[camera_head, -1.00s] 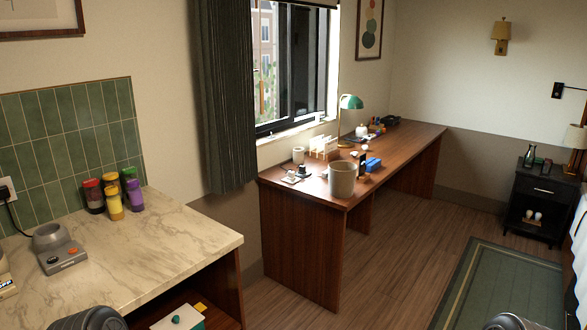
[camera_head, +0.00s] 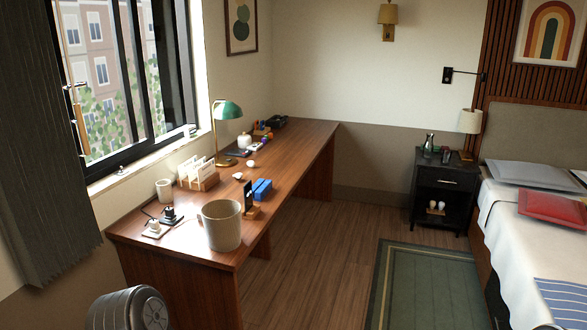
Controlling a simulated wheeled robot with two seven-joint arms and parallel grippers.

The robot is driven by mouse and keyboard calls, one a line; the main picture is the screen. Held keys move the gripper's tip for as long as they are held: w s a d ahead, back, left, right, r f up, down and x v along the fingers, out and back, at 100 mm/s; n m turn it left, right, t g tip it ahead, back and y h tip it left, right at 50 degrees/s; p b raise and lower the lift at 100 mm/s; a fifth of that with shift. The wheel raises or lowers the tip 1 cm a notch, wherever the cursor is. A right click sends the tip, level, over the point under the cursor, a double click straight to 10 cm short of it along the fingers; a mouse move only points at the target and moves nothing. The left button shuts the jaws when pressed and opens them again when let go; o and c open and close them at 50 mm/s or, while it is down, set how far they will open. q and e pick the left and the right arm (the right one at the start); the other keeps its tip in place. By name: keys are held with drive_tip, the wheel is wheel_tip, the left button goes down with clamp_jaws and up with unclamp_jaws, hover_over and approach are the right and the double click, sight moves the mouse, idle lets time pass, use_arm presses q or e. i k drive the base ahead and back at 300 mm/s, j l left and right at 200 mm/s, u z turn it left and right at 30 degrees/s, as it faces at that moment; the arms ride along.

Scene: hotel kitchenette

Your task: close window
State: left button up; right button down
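The dark-framed window (camera_head: 132,78) is in the left wall, at the upper left, above the desk. Its upright frame bars stand right of its middle, with a building and foliage visible through the glass. A slim upright handle-like part (camera_head: 80,128), brown and metallic, shows near its left side, beside the curtain. The curtain hides the window's left edge, and the top is cut off. I cannot tell clearly how far the window is open. Neither gripper is in view; only a rounded grey part of my arm shows at the bottom left.
A brown desk (camera_head: 285,178) stands below the window. It holds a beige bin (camera_head: 222,228), a green lamp (camera_head: 228,110), a white cup (camera_head: 164,190) and small items. A dark grey curtain (camera_head: 45,190) hangs at left. Floor (camera_head: 310,245) right of the desk is clear up to the green rug (camera_head: 430,290).

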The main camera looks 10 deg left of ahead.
sight(98, 164)
drive_tip(key=i+u, duration=0.35)
drive_tip(key=i, duration=0.2)
drive_tip(key=i+l+u, duration=0.2)
drive_tip(key=i+u, duration=0.15)
drive_tip(key=i, duration=0.2)
drive_tip(key=i+j+u, duration=0.2)
drive_tip(key=u, duration=0.25)
drive_tip(key=i+j+u, duration=0.1)
drive_tip(key=i+u, duration=0.65)
drive_tip(key=u, duration=0.2)
drive_tip(key=i+l+u, duration=0.15)
drive_tip(key=i+u, duration=0.15)
drive_tip(key=u, duration=0.15)
drive_tip(key=i, duration=0.2)
